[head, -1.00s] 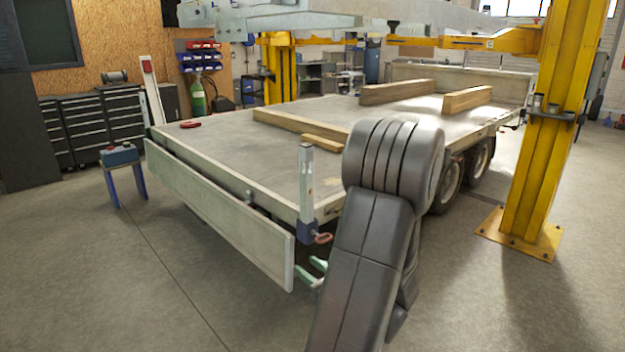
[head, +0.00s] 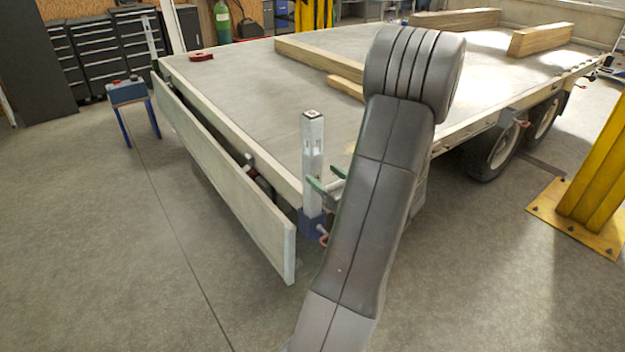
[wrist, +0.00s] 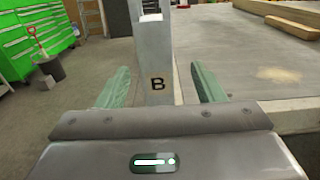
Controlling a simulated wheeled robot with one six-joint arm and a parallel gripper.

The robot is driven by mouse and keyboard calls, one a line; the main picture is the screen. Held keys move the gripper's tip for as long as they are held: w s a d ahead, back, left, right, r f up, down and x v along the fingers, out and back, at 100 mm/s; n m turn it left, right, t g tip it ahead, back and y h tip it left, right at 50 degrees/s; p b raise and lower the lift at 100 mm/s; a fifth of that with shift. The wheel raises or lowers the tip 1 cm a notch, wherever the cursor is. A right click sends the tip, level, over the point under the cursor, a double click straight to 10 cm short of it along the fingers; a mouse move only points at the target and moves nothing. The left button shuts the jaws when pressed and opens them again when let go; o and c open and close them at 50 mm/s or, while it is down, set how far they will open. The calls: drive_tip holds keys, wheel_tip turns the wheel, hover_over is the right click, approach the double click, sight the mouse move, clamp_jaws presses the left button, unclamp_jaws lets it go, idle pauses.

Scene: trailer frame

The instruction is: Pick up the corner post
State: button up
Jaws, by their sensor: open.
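The corner post (head: 313,150) is a grey metal upright at the near corner of the trailer bed (head: 240,105). Its foot stands in a dark blue socket (head: 315,222) with a reddish handle beside it. My gripper (wrist: 157,85) is open, with one green finger on each side of the post and visible gaps between. In the head view the green fingers (head: 325,178) show at the post's right side, partly hidden by my arm.
The tailgate panel (head: 225,185) hangs lowered at the trailer's left end. Timber beams (head: 310,58) lie on the bed. A yellow lift column (head: 600,165) stands at the right. A small blue-legged stand (head: 128,95) is at the left. The floor at the near left is clear.

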sight(308, 165)
drive_tip(key=x, duration=0.7)
drive_tip(key=shift+a+f, duration=0.2)
drive_tip(key=shift+a, duration=0.15)
clamp_jaws()
